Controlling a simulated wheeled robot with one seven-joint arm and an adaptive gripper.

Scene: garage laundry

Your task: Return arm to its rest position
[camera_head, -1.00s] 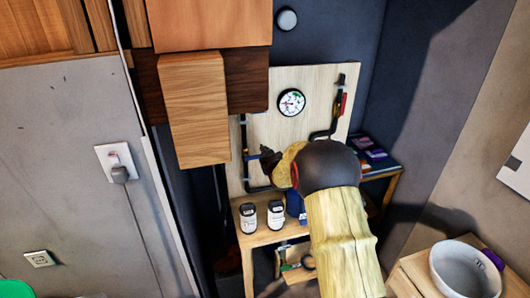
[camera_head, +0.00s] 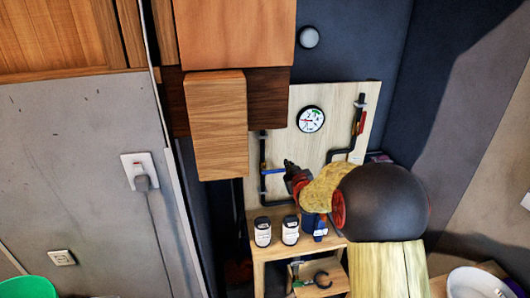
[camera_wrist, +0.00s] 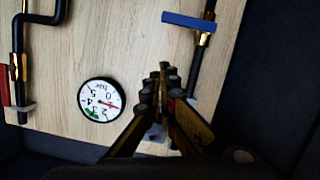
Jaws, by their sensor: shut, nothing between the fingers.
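My gripper (camera_head: 288,165) is at the end of my yellow and black arm, in front of the light wooden board (camera_head: 335,110) on the back wall. In the wrist view its fingers (camera_wrist: 163,72) are together with nothing between them. The board carries a round white gauge (camera_head: 311,119), black pipes, a blue lever (camera_head: 273,171) and a red lever (camera_head: 361,122). The gripper tip appears close to the blue lever in the head view; I cannot tell the gap. In the wrist view the blue lever (camera_wrist: 201,22) is beyond the fingertips. My arm hides the board's lower right part.
Two small white-labelled bottles (camera_head: 263,231) stand on a wooden shelf (camera_head: 257,252) below the board. A wooden cabinet (camera_head: 217,125) juts out at the upper left. A white bowl (camera_head: 478,283) is at the lower right and a green container (camera_head: 25,287) at the lower left.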

